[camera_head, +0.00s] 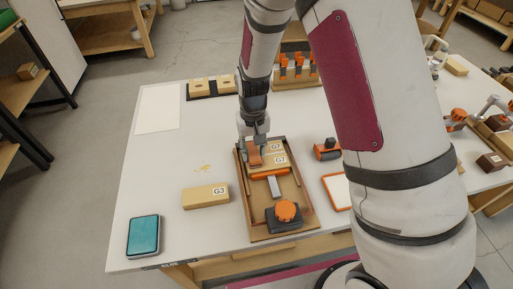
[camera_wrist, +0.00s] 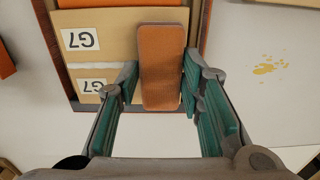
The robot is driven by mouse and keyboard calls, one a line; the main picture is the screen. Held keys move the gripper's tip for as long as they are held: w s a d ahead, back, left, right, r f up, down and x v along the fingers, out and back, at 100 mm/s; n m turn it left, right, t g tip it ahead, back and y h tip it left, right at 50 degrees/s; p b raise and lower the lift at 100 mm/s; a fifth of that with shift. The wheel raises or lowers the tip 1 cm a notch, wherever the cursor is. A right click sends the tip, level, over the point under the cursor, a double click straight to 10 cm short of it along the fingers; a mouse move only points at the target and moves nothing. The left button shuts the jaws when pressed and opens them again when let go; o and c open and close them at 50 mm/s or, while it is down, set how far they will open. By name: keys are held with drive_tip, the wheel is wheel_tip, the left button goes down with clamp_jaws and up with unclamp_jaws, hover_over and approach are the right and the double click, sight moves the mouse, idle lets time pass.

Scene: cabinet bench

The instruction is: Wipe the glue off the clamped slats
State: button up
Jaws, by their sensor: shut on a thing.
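Two pale wooden slats marked G7 (camera_head: 280,160) lie side by side in a wooden clamping tray (camera_head: 247,222). An orange bar and a clamp with an orange knob (camera_head: 286,210) stand in front of them. My gripper (camera_head: 254,147) is over the left end of the slats, shut on a brown-orange pad (camera_wrist: 162,50). The pad also shows in the head view (camera_head: 254,157). In the wrist view the pad overlaps the slats (camera_wrist: 95,45); I cannot tell whether it touches them.
A yellow spill (camera_head: 203,169) lies on the white table left of the tray. A G3 block (camera_head: 206,197) and a teal-topped pad (camera_head: 144,236) lie at front left. An orange-and-black tool (camera_head: 327,149) and an orange-edged tray (camera_head: 337,191) are right. A white sheet (camera_head: 158,108) lies back left.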

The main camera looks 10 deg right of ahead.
sight(276, 153)
drive_tip(key=shift+a, duration=0.7)
drive_tip(key=shift+d, duration=0.1)
drive_tip(key=shift+d, duration=1)
drive_tip(key=shift+d, duration=0.1)
drive_tip(key=shift+d, duration=1)
drive_tip(key=shift+d, duration=1.1)
drive_tip(key=shift+d, duration=1)
